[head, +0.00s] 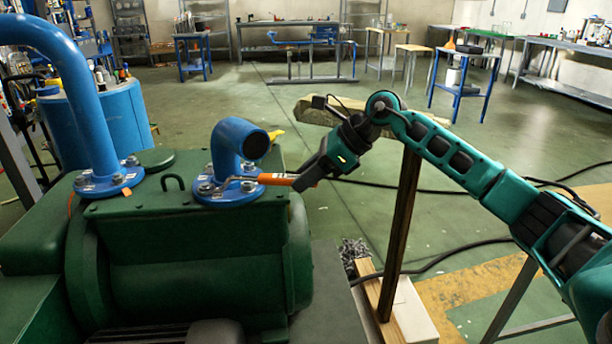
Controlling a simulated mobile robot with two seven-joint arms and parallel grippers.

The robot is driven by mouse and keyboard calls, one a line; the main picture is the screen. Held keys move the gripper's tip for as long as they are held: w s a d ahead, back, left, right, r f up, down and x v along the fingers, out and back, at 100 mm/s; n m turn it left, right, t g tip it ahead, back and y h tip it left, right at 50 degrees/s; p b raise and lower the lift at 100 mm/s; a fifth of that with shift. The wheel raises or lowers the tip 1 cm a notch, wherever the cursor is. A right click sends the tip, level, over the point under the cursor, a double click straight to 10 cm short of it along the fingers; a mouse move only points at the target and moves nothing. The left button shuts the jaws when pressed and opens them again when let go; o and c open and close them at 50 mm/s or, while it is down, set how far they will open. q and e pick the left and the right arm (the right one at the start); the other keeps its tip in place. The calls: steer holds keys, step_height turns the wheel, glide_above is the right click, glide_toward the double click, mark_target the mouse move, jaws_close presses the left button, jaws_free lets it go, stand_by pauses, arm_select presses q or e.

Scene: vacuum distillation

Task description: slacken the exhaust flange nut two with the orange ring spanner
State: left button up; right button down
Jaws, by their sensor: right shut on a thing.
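The orange ring spanner (276,179) lies nearly level over the blue exhaust flange (214,197) on top of the green pump (190,255). My right gripper (302,180) is shut on the spanner's orange handle, just right of the flange. The spanner's metal end reaches left to a nut (205,187) at the flange's near left side. I cannot tell whether the ring sits around the nut or only beside it. A short blue elbow pipe (233,140) rises from this flange. My left gripper is not in view.
A second blue flange (108,182) with a tall bent pipe (72,70) stands at the left on the pump. A dark upright post (400,230) stands right of the pump, below my right arm. Black cables lie on the green floor. Workbenches line the far wall.

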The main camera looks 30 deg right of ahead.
steer(key=shift+w+d+r+n+y, duration=0.1)
steer(key=shift+w+d+n+y, duration=0.2)
steer(key=shift+w, duration=0.1)
steer(key=shift+w+d+n+g+y+p, duration=0.2)
steer(key=shift+w+d+n+g, duration=0.2)
steer(key=shift+w, duration=0.25)
steer(key=shift+w+d+n+g+y+p, duration=0.1)
steer(key=shift+w+d+n+g+p, duration=0.1)
steer(key=shift+w+d+n+g, duration=0.3)
steer(key=shift+w+a, duration=0.15)
steer(key=shift+w, duration=0.1)
steer(key=shift+w+d+n+g+y+b, duration=0.2)
steer(key=shift+w+d+n+g, duration=0.15)
steer(key=shift+w, duration=0.3)
steer(key=shift+w+d+n+g+y+b, duration=0.1)
steer(key=shift+w+d+n+g+b, duration=0.1)
steer(key=shift+w+n, duration=0.35)
